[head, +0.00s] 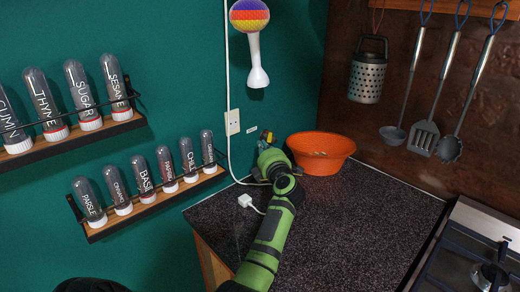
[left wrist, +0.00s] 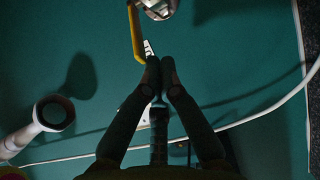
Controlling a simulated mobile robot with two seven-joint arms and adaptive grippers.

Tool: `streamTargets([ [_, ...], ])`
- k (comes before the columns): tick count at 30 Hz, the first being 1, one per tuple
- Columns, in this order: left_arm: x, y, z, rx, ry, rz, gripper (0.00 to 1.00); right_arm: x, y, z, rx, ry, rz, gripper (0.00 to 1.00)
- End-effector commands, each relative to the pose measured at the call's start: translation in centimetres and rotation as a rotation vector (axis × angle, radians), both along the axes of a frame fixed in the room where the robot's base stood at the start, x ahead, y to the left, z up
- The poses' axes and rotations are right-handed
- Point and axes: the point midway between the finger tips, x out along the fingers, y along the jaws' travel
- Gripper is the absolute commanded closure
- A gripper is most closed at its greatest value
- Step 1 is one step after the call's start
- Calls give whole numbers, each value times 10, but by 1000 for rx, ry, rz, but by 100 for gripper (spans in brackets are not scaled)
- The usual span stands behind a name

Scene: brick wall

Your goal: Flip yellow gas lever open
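The yellow gas lever (left wrist: 135,34) shows at the top of the left wrist view, its silver end (left wrist: 148,48) pointing down toward my fingertips. It joins a metal valve body (left wrist: 158,8), cut off by the top edge. My left gripper (left wrist: 160,66) has its fingertips drawn together with nothing visible between them. The tips overlap or lie very near the lever's end; I cannot tell whether they touch. In the head view my left gripper (head: 266,146) is by the green wall at the counter's back, beside the orange bowl, and mostly hides the valve. My right gripper is not in view.
An orange bowl (head: 321,152) stands on the dark counter (head: 350,215) right of my gripper. A white cable (head: 228,70) runs down the wall past an outlet (head: 232,122). Spice racks (head: 155,198) hang left, a stove (head: 480,250) is at right.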

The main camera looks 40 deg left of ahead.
Motion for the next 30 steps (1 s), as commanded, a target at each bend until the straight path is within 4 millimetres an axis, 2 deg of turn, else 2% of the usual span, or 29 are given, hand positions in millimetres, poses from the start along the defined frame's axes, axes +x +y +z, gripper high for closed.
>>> streamTargets([
  [5,4,-7,-4,-3,-4,65,100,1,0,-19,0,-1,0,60],
  [15,18,-26,-6,-3,-4,288,100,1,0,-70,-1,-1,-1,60],
  [30,45,-43,1,2,-5,284,100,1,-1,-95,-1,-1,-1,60],
])
